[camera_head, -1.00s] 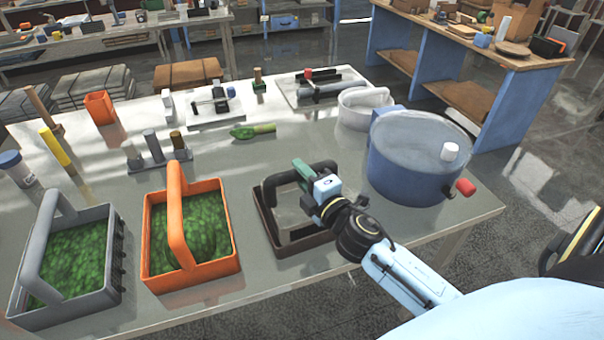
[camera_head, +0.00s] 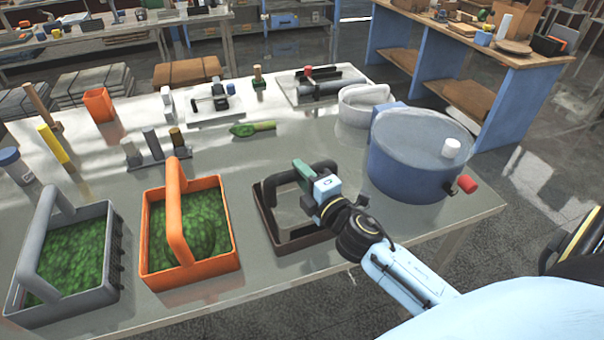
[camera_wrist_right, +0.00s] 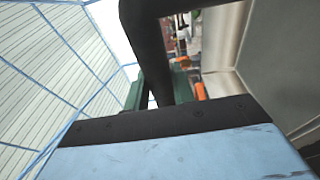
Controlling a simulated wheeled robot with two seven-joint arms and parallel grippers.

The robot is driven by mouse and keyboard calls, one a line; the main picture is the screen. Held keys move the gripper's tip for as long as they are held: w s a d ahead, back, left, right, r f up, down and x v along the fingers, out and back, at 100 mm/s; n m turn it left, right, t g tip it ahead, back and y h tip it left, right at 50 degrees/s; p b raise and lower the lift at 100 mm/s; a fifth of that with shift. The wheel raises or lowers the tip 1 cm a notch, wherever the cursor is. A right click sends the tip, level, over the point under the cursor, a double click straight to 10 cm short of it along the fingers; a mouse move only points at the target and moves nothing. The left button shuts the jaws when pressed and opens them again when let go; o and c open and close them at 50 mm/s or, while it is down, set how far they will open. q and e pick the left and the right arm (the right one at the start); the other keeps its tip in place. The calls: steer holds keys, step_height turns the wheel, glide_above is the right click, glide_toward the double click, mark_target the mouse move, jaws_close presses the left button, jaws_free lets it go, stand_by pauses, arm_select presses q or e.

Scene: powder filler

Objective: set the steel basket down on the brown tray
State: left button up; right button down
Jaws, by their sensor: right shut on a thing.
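The brown tray (camera_head: 272,241) is a dark brown rectangular frame near the table's front edge, with a bare grey inside. A dark arched handle (camera_head: 276,181) rises over it. My right gripper (camera_head: 304,172) is shut on this handle, which also shows in the wrist view (camera_wrist_right: 146,42). I cannot tell whether the handle belongs to the brown frame or to a separate steel basket inside it, nor whether there is a gap beneath. A grey basket (camera_head: 108,262) with green contents stands at the far left. My left gripper is out of view.
An orange basket (camera_head: 190,277) with green contents stands left of the brown tray. A large blue-grey drum (camera_head: 413,165) with a red knob is close on the right, a white container (camera_head: 364,108) behind it. A green pointed object (camera_head: 253,129) lies behind the tray.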

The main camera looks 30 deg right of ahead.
steer(key=c, duration=1.1)
jaws_free()
steer(key=shift+f, duration=0.1)
steer(key=shift+s, duration=0.15)
steer(key=s+b, duration=0.2)
steer(key=s, duration=1.1)
steer(key=shift+b, duration=0.3)
steer(key=shift+s+f, duration=0.1)
steer(key=shift+f, duration=0.05)
